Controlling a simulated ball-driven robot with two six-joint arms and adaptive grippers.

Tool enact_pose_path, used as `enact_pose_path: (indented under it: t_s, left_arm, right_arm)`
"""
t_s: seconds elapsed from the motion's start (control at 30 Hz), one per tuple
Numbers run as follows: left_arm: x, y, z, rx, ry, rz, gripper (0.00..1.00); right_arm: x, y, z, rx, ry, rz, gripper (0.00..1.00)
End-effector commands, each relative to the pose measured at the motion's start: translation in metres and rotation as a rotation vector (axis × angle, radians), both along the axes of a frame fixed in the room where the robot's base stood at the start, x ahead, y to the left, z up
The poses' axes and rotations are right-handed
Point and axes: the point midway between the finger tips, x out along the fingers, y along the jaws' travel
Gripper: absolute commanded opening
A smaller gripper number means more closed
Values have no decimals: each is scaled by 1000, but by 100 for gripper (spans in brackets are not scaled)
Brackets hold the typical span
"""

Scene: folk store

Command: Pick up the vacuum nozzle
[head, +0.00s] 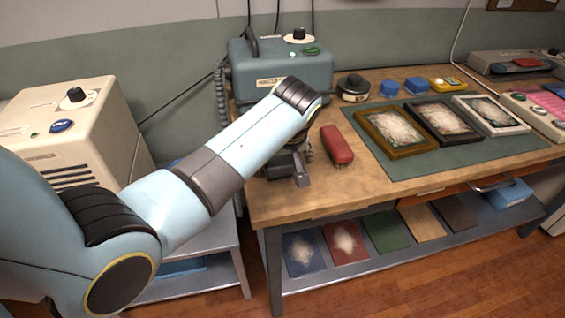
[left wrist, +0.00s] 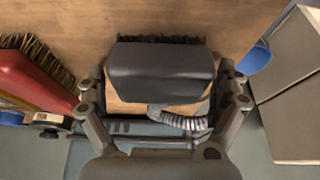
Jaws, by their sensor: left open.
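The vacuum nozzle is a dark grey, rounded block with black bristles along one edge. In the left wrist view the nozzle (left wrist: 162,72) lies on the wooden table between my left gripper's fingers, with a ribbed grey hose (left wrist: 178,121) beside it. In the head view the nozzle (head: 279,172) is mostly hidden by my wrist and fingers. My left gripper (head: 290,166) is open and points down over it. One finger stands on each side of the nozzle, with narrow gaps; I cannot tell whether either touches it. My right gripper is out of view.
A red brush (head: 337,145) lies close to the gripper. A teal vacuum unit (head: 280,72) and a round black-and-cream object (head: 353,87) stand behind. Framed pieces lie on the green mat (head: 460,152) to the right. The table's front left corner is bare.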

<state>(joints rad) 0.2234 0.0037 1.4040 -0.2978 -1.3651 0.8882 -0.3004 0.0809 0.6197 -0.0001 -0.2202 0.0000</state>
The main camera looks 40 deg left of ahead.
Motion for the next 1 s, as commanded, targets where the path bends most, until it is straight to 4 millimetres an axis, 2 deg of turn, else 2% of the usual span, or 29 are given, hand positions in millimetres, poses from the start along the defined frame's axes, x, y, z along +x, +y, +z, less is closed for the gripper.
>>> enact_pose_path:
  t_s: [0.03,0.4,0.8,1.0]
  left_arm:
    - [0,0,0,0,0,0,97]
    - [-1,0,0,0,2,-1,50]
    - [-1,0,1,0,2,-1,50]
    - [1,2,11,1,1,-4,50]
  right_arm:
    - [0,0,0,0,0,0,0]
    - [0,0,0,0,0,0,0]
    - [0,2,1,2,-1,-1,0]
    - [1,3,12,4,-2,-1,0]
